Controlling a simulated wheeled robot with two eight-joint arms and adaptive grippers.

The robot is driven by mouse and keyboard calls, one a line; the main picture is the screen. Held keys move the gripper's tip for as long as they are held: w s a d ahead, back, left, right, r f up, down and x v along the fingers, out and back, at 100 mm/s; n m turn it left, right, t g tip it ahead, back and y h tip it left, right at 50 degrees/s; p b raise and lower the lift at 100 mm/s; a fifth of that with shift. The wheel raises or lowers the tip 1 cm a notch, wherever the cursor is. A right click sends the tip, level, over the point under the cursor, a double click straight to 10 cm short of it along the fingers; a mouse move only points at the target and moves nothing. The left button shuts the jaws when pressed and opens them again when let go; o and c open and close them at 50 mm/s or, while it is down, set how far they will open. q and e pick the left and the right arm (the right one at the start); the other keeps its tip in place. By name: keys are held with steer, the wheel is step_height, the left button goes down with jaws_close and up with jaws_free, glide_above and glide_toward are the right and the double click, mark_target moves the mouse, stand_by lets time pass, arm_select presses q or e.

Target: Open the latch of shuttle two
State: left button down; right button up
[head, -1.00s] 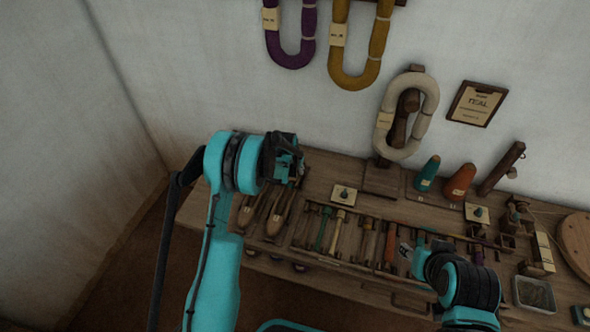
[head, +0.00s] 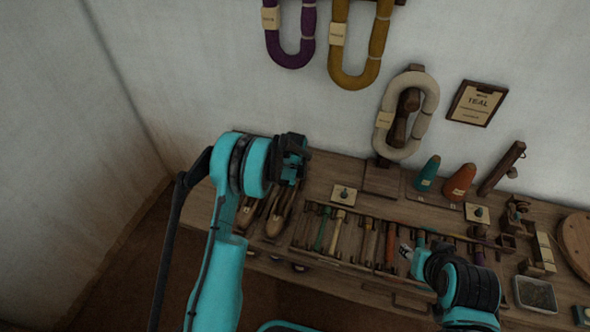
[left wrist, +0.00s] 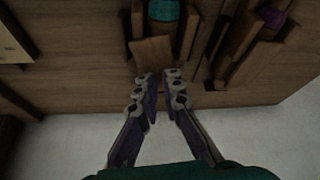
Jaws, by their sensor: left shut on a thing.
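Two wooden shuttles lie side by side at the left end of the bench, the left one (head: 248,214) and the right one (head: 279,212). In the left wrist view, one shuttle holds a teal bobbin (left wrist: 164,10) and the other a purple bobbin (left wrist: 272,17). A flat wooden latch flap (left wrist: 152,52) is at the end of the teal one. My left gripper (left wrist: 159,78) is shut on the edge of this flap; the exact contact is hard to see. In the head view it is over the shuttles' far ends. My right arm is above the bench's right part; its fingers are unclear.
A rack (head: 325,250) of coloured bobbins fills the middle of the bench (head: 322,176). Teal (head: 428,173) and orange (head: 460,182) cones stand behind it. Yarn hanks (head: 408,115) and a "TEAL" board (head: 477,103) hang on the wall.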

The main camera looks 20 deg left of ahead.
arm_select(q)
steer(key=n, duration=0.1)
steer(key=n+y, duration=0.1)
steer(key=n, duration=0.1)
steer(key=shift+w+d+n+g, duration=0.1)
steer(key=shift+d+n+g, duration=0.1)
steer(key=shift+n+g, duration=0.1)
steer(key=n+g+y, duration=0.1)
steer(key=n, duration=0.2)
steer(key=shift+d+n, duration=0.1)
steer(key=shift+n, duration=0.2)
steer(key=n, duration=0.2)
steer(key=n+g+y, duration=0.1)
steer(key=shift+w+n, duration=0.2)
steer(key=shift+n, duration=0.2)
steer(key=shift+w+n+g, duration=0.1)
steer(key=shift+n+g, duration=0.7)
steer(key=shift+n, duration=1)
steer(key=c, duration=1.7)
jaws_free()
steer(key=shift+r, duration=0.1)
